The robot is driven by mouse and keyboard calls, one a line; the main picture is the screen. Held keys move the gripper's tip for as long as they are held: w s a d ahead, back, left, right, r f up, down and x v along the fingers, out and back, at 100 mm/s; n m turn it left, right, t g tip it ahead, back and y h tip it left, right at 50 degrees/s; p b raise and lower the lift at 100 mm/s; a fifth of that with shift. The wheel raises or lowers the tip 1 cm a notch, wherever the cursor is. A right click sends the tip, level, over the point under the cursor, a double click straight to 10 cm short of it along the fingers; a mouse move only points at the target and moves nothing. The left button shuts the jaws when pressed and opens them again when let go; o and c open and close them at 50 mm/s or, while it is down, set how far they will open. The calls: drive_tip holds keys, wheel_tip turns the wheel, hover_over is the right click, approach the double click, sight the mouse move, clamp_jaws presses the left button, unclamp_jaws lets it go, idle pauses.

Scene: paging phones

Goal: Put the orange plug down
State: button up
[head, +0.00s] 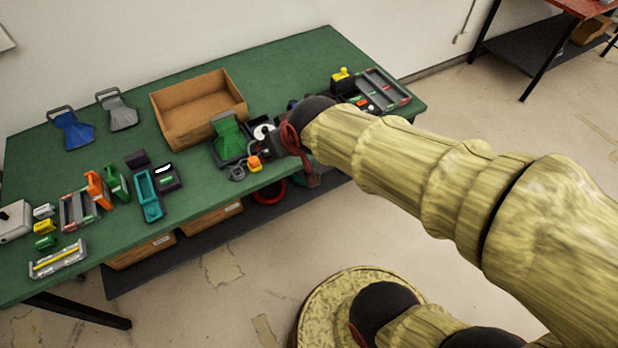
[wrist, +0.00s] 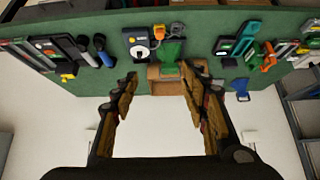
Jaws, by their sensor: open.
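The orange plug (head: 254,163) lies near the front edge of the green table (head: 300,68), in front of a green stand. A grey cable (head: 238,173) curls beside it. The plug also shows in the wrist view (wrist: 177,29), at the top between the white-dialled device and the green stand. My gripper (wrist: 158,76) is open with nothing between its fingers. It is apart from the plug, which appears beyond the fingertips. In the head view my wrist is just right of the plug and hides part of the table.
A green stand (head: 228,138) and a device with a white dial (head: 263,131) stand close by the plug. A cardboard box (head: 193,101) is behind them. Handsets and cradles crowd the left front, including a teal one (head: 150,197). The table's back middle is clear.

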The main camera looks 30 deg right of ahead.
drive_tip(key=s+r+g, duration=0.2)
drive_tip(key=s+r, duration=0.2)
drive_tip(key=s, duration=1)
drive_tip(key=shift+s, duration=0.2)
drive_tip(key=shift+r, duration=0.15)
wheel_tip(320, 180, down, 3)
drive_tip(key=b, duration=0.3)
drive_tip(key=shift+c, duration=1.3)
idle(0.6)
